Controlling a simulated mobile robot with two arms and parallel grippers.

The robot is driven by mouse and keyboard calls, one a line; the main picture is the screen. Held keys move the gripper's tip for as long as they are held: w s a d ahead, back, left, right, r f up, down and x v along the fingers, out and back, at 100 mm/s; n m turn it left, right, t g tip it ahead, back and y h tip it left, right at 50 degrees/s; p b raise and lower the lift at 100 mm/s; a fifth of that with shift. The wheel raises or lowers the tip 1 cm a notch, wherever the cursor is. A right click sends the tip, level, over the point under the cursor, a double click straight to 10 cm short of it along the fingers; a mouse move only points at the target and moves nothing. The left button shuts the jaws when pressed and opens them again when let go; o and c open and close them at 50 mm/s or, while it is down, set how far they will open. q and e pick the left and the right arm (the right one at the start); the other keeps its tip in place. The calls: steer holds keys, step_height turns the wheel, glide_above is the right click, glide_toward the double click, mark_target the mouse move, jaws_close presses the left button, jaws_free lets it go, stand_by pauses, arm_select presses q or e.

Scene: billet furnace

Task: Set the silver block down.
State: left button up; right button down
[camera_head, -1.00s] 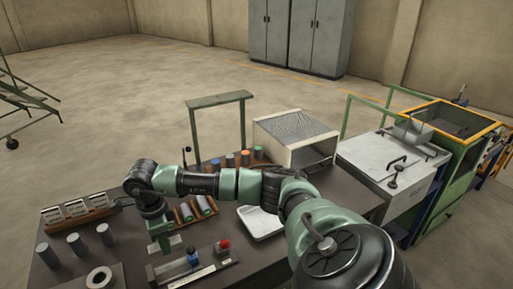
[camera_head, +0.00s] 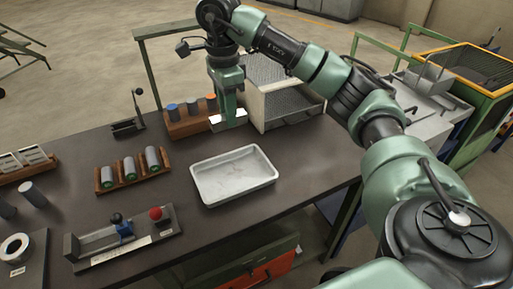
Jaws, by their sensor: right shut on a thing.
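My right gripper (camera_head: 229,117) points down over the back of the dark table, in front of a wooden rack. It is shut on a bright silver block (camera_head: 215,121), whose ends show on both sides of the fingers. The middle of the block is hidden by the fingers. I cannot tell whether the block touches the table or hangs above it. My left gripper is not in view.
A white tray (camera_head: 233,203) lies in front of the gripper. The wooden rack (camera_head: 183,128) holds capped cylinders. A mesh-topped box (camera_head: 288,108) stands right of the gripper. Another rack (camera_head: 104,186) holds grey cylinders. A fixture (camera_head: 112,245) with blue and red knobs stands at the front.

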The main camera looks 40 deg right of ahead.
steer(key=shift+f, duration=0.25)
step_height(320, 180, down, 14)
steer(key=shift+s+a+r, duration=0.1)
step_height(320, 180, down, 5)
steer(key=shift+r+p, duration=0.1)
steer(key=shift+p, duration=0.35)
steer(key=shift+f, duration=0.2)
steer(key=shift+f, duration=0.1)
steer(key=c, duration=1.1)
jaws_free()
